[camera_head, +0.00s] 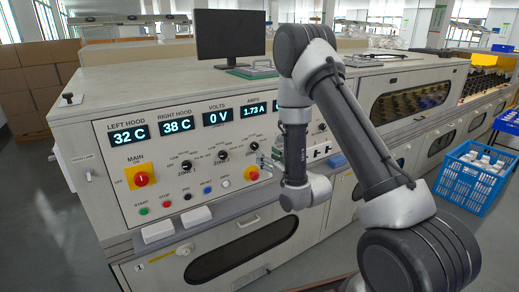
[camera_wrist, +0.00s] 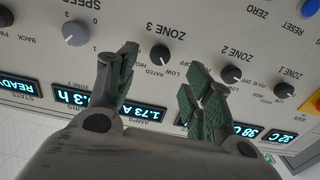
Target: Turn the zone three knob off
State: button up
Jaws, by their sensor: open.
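The zone three knob (camera_wrist: 160,53) is a small dark round knob on the cream panel, under an upside-down ZONE 3 label in the wrist view. My gripper (camera_wrist: 162,62) is open, with one green-padded finger on each side of that knob in the picture. I see no contact, and cannot tell how far the fingertips stand from the panel. In the head view the zone three knob (camera_head: 253,146) shows just left of my arm, and my gripper (camera_head: 268,163) is partly hidden at the panel.
The zone two knob (camera_wrist: 231,74) and zone one knob (camera_wrist: 283,90) sit to the right in the wrist view. A grey speed knob (camera_wrist: 75,33) is at left. Lit displays (camera_wrist: 140,108) lie behind the fingers. A red main switch (camera_head: 141,179) is on the panel's left.

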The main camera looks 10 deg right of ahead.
aim_at(256, 147)
jog(key=x, duration=0.7)
jog(key=shift+w+a+r, duration=0.1)
jog(key=shift+w, duration=0.15)
jog(key=c, duration=1)
